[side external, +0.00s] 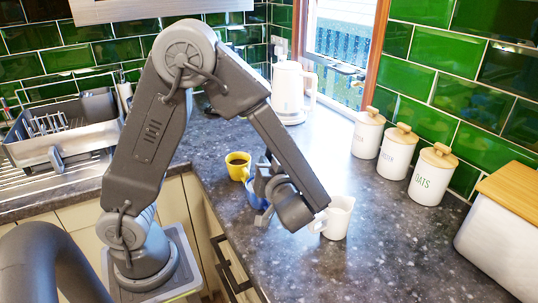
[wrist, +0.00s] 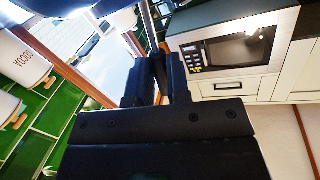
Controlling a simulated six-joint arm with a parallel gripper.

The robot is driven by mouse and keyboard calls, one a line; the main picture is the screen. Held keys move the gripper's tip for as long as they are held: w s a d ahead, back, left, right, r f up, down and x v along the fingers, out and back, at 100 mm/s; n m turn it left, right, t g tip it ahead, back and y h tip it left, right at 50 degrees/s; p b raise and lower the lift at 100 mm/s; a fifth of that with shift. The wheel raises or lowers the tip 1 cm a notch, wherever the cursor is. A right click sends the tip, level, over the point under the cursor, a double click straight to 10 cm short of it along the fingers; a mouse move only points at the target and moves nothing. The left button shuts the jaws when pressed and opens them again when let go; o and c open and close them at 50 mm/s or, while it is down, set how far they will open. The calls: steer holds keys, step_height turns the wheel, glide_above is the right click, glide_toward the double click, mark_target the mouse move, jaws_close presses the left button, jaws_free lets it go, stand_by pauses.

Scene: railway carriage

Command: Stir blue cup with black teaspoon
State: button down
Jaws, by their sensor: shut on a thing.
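The blue cup (side external: 252,199) stands on the dark worktop in the side view, largely hidden behind my gripper. My gripper (side external: 264,182) is beside and over it, with the wrist low above the counter. In the wrist view my gripper (wrist: 157,88) is shut on a thin dark shaft, the black teaspoon (wrist: 148,22), which runs up between the fingers and out of the top of the picture. The spoon's tip is not visible, so I cannot tell whether it is inside the cup.
A yellow cup (side external: 238,165) with dark liquid stands just behind the blue cup. A white jug (side external: 338,217) is close to the right of my wrist. Three white canisters (side external: 398,152) line the right wall, and a white kettle (side external: 289,90) stands behind.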

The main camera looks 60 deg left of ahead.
steer(key=shift+s+d+f, duration=0.2)
steer(key=shift+s+f, duration=0.1)
steer(key=shift+w+d, duration=0.2)
steer(key=shift+w, duration=0.05)
steer(key=shift+w+a, duration=0.1)
steer(key=shift+w, duration=0.25)
steer(key=shift+w+a, duration=0.1)
steer(key=shift+a, duration=0.2)
steer(key=shift+s, duration=0.4)
